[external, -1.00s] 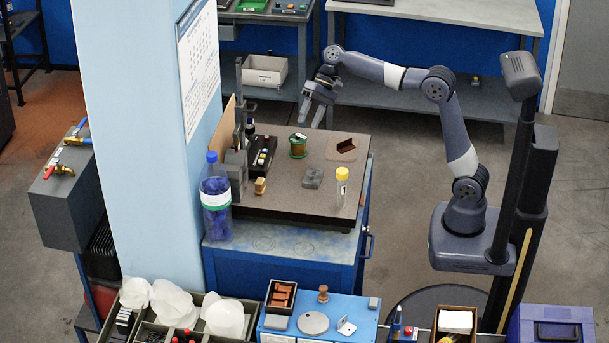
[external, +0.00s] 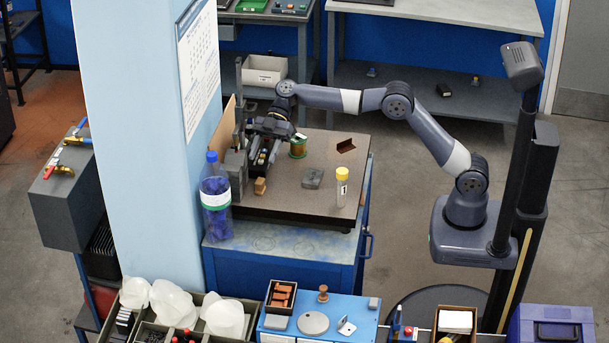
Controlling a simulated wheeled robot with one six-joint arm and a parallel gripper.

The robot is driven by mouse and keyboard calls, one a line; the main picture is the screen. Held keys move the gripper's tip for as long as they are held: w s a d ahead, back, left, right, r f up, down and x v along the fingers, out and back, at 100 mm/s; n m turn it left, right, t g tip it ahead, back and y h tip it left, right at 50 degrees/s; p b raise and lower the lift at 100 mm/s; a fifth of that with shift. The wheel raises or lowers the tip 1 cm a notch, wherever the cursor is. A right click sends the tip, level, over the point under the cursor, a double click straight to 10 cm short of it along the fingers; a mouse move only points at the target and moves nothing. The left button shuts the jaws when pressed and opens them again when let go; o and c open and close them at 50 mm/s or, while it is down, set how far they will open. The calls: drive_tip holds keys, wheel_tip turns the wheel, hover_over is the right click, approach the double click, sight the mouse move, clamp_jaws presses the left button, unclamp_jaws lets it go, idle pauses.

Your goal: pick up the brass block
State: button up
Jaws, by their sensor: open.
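The small tan-gold brass block (external: 260,186) sits on the brown top of the bench (external: 300,202), near its left side and in front of the grey upright stand (external: 236,172). My gripper (external: 262,162) is open and points down, behind and a little above the block in the picture. I see no contact between them. The gripper overlaps a dark device with coloured buttons, which is partly hidden.
A green-and-copper spool (external: 298,146), a grey block (external: 312,178), a yellow-capped tube (external: 341,188) and a dark brown angled piece (external: 346,146) stand to the right. A blue-capped bottle (external: 215,196) stands close at left, beside the pale column (external: 140,150).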

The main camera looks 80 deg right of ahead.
sight(261, 179)
drive_tip(key=shift+n, duration=0.5)
drive_tip(key=f, duration=0.2)
drive_tip(key=f+p, duration=0.1)
drive_tip(key=f, duration=0.3)
drive_tip(key=shift+a+f, duration=0.25)
drive_tip(key=shift+a, duration=0.1)
drive_tip(key=shift+p+x, duration=0.6)
drive_tip(key=shift+x, duration=0.6)
drive_tip(key=shift+w+a+f, duration=0.15)
drive_tip(key=shift+a+f, duration=0.15)
drive_tip(key=shift+f, duration=0.15)
drive_tip(key=shift+r, duration=0.1)
clamp_jaws()
